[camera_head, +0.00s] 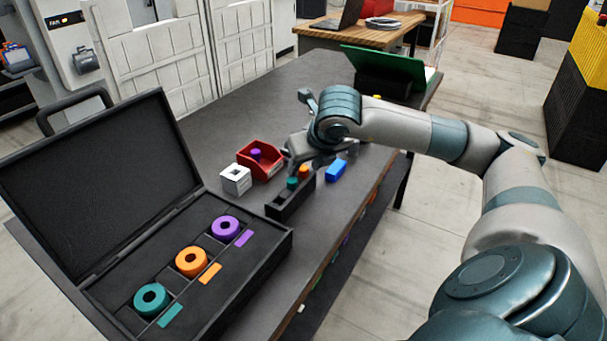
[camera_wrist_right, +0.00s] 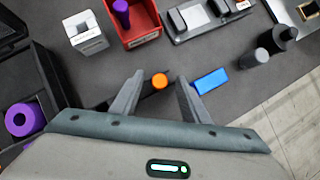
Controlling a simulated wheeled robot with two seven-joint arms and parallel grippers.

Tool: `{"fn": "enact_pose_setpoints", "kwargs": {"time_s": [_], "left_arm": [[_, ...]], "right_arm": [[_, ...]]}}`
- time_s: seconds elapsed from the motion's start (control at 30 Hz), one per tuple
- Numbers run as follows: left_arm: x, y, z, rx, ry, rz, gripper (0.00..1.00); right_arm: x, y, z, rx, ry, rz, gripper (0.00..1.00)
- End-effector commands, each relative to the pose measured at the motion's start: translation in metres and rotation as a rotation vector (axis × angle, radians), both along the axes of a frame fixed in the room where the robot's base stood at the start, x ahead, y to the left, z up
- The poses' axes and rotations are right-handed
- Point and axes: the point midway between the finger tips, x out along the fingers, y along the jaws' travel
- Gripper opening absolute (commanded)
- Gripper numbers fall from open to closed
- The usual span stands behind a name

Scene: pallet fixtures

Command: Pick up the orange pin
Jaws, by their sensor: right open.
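The orange pin (camera_head: 304,170) stands in a narrow black holder (camera_head: 288,206), beside a teal pin (camera_head: 292,183). In the right wrist view the orange pin (camera_wrist_right: 160,80) shows end-on between the two fingertips. My right gripper (camera_head: 302,160) is open at the holder, with a finger on either side of the pin in that view; I cannot tell whether they touch it. In the wrist view the fingers of the right gripper (camera_wrist_right: 158,83) hide much of the holder and the teal pin. My left gripper is not in view.
A blue block (camera_head: 336,170) lies right of the holder. A red bin (camera_head: 262,168) with a purple pin (camera_head: 256,154) and a white box (camera_head: 236,179) stand to its left. An open black case (camera_head: 250,275) with teal, orange and purple rings fills the table's near left.

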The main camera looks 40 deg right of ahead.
Motion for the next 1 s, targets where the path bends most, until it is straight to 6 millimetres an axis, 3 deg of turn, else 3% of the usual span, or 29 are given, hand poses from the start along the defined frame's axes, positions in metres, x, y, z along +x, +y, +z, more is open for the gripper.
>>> {"fn": "enact_pose_setpoints", "kwargs": {"time_s": [0.43, 0.6, 0.63, 1.0], "left_arm": [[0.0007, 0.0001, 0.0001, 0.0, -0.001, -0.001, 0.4], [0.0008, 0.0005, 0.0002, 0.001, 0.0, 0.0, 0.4], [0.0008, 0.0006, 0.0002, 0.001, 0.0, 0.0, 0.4], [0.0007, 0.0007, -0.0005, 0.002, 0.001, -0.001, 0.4]], "right_arm": [[0.0003, 0.0001, -0.0003, 0.001, 0.0, 0.001, 0.41], [0.0002, 0.0001, -0.0003, 0.001, 0.0, 0.001, 0.03], [0.0002, 0.0001, -0.0003, 0.001, 0.0, 0.001, 0.0], [0.0005, 0.0003, 0.0014, 0.001, -0.001, 0.0, 0.0]]}}
